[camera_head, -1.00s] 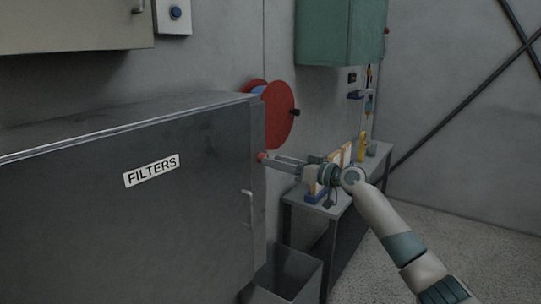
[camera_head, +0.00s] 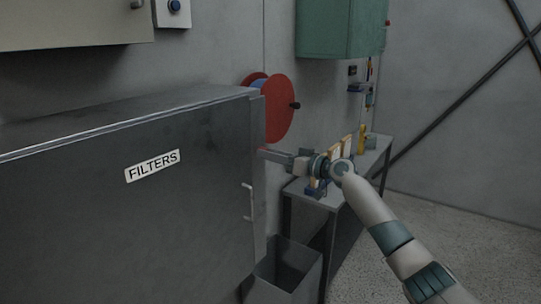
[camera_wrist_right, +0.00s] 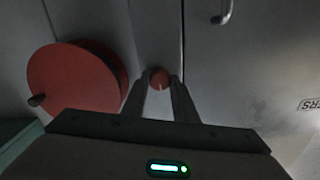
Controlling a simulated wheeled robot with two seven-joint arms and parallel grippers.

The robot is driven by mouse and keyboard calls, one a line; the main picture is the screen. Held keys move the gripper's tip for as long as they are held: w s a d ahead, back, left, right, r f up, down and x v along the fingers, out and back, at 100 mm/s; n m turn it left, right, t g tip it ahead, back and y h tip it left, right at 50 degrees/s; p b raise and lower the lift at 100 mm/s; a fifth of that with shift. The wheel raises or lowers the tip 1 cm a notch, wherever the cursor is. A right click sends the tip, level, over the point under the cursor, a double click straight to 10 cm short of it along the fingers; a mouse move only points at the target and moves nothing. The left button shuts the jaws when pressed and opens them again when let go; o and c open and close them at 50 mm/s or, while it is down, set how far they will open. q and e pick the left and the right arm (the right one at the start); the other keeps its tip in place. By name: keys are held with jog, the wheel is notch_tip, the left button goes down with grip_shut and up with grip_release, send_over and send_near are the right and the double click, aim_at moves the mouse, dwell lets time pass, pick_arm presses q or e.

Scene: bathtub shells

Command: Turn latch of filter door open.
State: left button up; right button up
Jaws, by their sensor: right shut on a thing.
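The grey filter cabinet (camera_head: 80,215) with the FILTERS label (camera_head: 152,166) fills the left of the head view. Its door looks shut, and a metal handle (camera_head: 247,201) sits near its right edge. The latch's round red knob (camera_wrist_right: 159,77) shows in the wrist view between my right fingertips, beside the door seam. My right gripper (camera_head: 268,154) reaches in from the right to the cabinet's side and is shut on the knob. In the head view the gripper mostly hides the knob. My left gripper is not in view.
A red reel (camera_head: 280,108) is on the wall just behind the gripper. A grey bin (camera_head: 288,278) stands below my right forearm, next to the cabinet. A workbench (camera_head: 311,199) with small items is behind my wrist. A green cabinet (camera_head: 340,30) hangs above.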

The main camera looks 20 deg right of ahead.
jog(key=shift+m, duration=0.3)
jog(key=m+p, duration=0.5)
jog(key=m, duration=1.2)
jog(key=shift+m, duration=0.3)
dwell(0.4)
jog(key=o, duration=1.1)
jog(key=shift+d, duration=0.1)
jog(key=shift+s, duration=0.1)
